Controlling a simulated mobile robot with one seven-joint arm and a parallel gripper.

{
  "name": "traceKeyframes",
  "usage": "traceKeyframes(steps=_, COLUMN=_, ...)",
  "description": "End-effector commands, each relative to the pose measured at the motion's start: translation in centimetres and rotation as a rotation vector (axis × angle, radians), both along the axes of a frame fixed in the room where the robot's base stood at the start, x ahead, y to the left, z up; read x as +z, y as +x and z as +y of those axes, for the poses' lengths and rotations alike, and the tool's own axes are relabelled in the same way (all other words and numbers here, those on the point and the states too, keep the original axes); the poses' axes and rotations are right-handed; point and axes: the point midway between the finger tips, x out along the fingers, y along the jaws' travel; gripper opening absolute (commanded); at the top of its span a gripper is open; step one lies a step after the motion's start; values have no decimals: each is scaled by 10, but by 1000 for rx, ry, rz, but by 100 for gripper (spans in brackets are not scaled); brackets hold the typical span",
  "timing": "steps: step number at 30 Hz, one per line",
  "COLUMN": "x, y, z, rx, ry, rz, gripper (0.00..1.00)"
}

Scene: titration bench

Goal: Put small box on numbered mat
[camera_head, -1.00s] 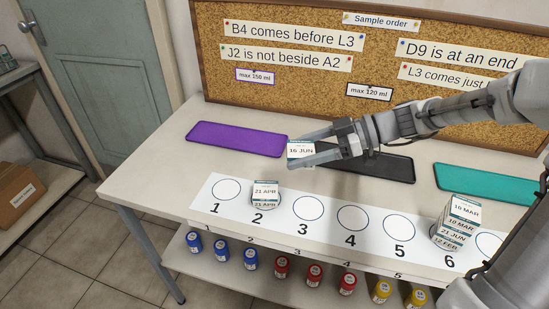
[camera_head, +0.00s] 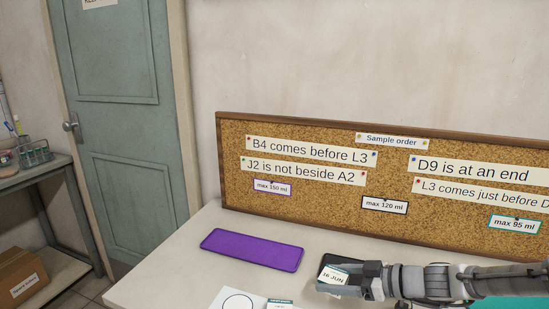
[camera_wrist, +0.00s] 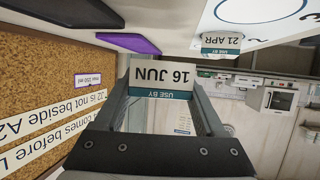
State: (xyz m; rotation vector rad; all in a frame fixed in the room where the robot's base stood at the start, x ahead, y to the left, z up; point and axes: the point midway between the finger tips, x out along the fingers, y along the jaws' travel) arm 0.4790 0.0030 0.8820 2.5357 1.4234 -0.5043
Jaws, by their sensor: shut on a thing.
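My gripper (camera_head: 326,283) is shut on a small white box (camera_head: 335,273) with a teal band and the label 16 JUN. The wrist view shows this box (camera_wrist: 158,76) between the two fingers, clear of the bench. In the head view it appears over the left end of the black tray (camera_head: 330,261). The numbered mat (camera_head: 226,299) shows only as a corner with one circle at the bottom edge. Another box (camera_head: 279,303), teal-banded, is cut off beside that circle; the wrist view shows it labelled 21 APR (camera_wrist: 221,42) at the mat (camera_wrist: 262,12).
A purple tray (camera_head: 252,249) lies on the bench left of my gripper. A teal tray (camera_head: 515,302) is partly hidden behind my arm. A cork board (camera_head: 320,205) with order notes stands along the back. Bare bench (camera_head: 190,265) lies left of the purple tray.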

Motion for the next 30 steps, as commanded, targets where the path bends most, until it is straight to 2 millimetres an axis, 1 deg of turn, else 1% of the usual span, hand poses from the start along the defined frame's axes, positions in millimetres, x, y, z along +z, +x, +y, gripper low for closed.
traceKeyframes(steps=1, x=-8, y=-1, z=-1, rx=-40, ry=12, rz=4, gripper=16)
traceKeyframes(steps=3, x=-17, y=-1, z=-3, rx=-86, ry=11, rz=3, gripper=16)
traceKeyframes(steps=4, x=-1, y=0, z=-3, rx=-76, ry=5, rz=1, gripper=16)
traceKeyframes(steps=5, x=4, y=0, z=-4, rx=-74, ry=4, rz=2, gripper=16)
traceKeyframes(steps=18, x=52, y=-1, z=-4, rx=-67, ry=1, rz=8, gripper=16)
traceKeyframes(steps=24, x=67, y=0, z=-4, rx=-71, ry=1, rz=3, gripper=16)
traceKeyframes(steps=30, x=71, y=1, z=-4, rx=-74, ry=0, rz=0, gripper=16)
